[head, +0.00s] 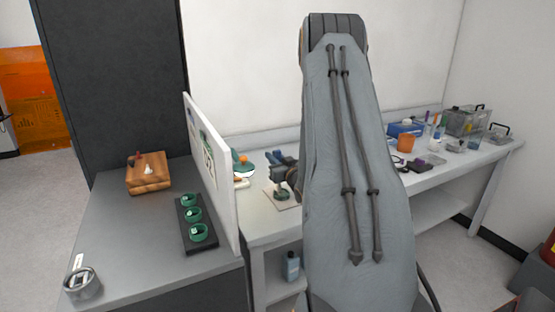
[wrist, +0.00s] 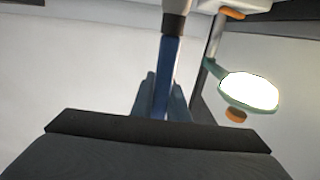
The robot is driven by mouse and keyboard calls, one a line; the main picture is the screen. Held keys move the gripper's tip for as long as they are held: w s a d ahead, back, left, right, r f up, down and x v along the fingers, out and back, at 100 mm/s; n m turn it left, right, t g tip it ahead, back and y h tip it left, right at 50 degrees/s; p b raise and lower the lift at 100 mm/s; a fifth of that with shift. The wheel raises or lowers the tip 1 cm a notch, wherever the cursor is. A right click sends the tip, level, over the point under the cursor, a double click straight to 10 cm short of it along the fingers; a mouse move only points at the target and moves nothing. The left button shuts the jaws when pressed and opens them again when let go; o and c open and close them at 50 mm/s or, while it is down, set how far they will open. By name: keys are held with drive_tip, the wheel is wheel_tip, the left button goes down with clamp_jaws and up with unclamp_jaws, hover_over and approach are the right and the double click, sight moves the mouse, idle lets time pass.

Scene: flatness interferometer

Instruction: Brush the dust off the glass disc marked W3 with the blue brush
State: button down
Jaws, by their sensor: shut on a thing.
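My gripper (wrist: 160,95) is shut on the blue brush (wrist: 168,70), whose blue handle runs up from between the fingers to a dark collar. A pale part shows beyond the collar at the top edge of the wrist view. In the head view my gripper (head: 284,163) is above a pale board on the bench, partly hidden by my arm. A small dark green round piece (head: 282,196) sits on that board, below the gripper. Three green rings (head: 193,215) stand in a row in a dark tray. Their small pale marks are unreadable, so I cannot tell which disc is W3.
A white upright panel (head: 222,185) stands between the tray and the bench. A lit lamp with a green rim (wrist: 248,92) is right of the brush in the wrist view. A wooden box (head: 149,173) and a metal cup (head: 83,284) are left. Bottles and boxes crowd the right bench.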

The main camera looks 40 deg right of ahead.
idle(0.3)
wheel_tip(320, 180, up, 6)
drive_tip(key=p, duration=0.3)
idle(0.5)
drive_tip(key=shift+f, duration=0.1)
idle(0.4)
drive_tip(key=shift+f+b, duration=1.75)
drive_tip(key=shift+f, duration=1.15)
drive_tip(key=shift+f+b, duration=0.3)
drive_tip(key=shift+f, duration=0.2)
drive_tip(key=shift+s+d, duration=0.1)
